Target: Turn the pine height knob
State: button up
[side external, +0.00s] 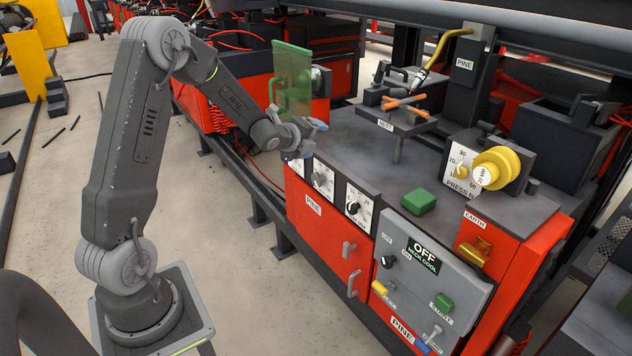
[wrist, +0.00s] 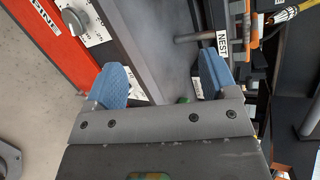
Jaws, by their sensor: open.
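The red PINE bench has a row of dial knobs on its dark front edge. A grey knob on a white plate (side external: 320,179) sits just below my gripper, and a black knob on a white dial (side external: 353,207) sits to its right. Another white plate (side external: 297,166) at the left is partly hidden by my gripper. I cannot read which one is the height knob. My gripper (side external: 309,140) is open and empty above the front edge, apart from the knobs. In the wrist view, its blue fingertips (wrist: 163,68) are spread, with a grey knob (wrist: 74,22) at upper left.
A green block (side external: 420,202) lies on the bench top. A NEST stand (side external: 400,122) with orange bars rises behind. A yellow press dial (side external: 497,168) and a grey control box (side external: 432,262) stand to the right. A green translucent panel (side external: 292,80) is behind my gripper.

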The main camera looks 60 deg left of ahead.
jog(key=a+f+m+t+h, duration=0.1)
jog(key=a+f+m, duration=0.2)
jog(key=f, duration=0.3)
jog(key=a+f+m+t, duration=0.1)
jog(key=a+f+m, duration=0.2)
jog(key=a+f, duration=0.15)
jog(key=m+t+h, duration=0.3)
jog(key=m, duration=0.3)
send_near(315, 181)
jog(key=w, duration=1)
jog(key=shift+w+d, duration=0.15)
jog(key=shift+w, duration=0.05)
jog(key=shift+c, duration=0.3)
jog(key=c, duration=0.9)
jog(key=shift+o, duration=0.2)
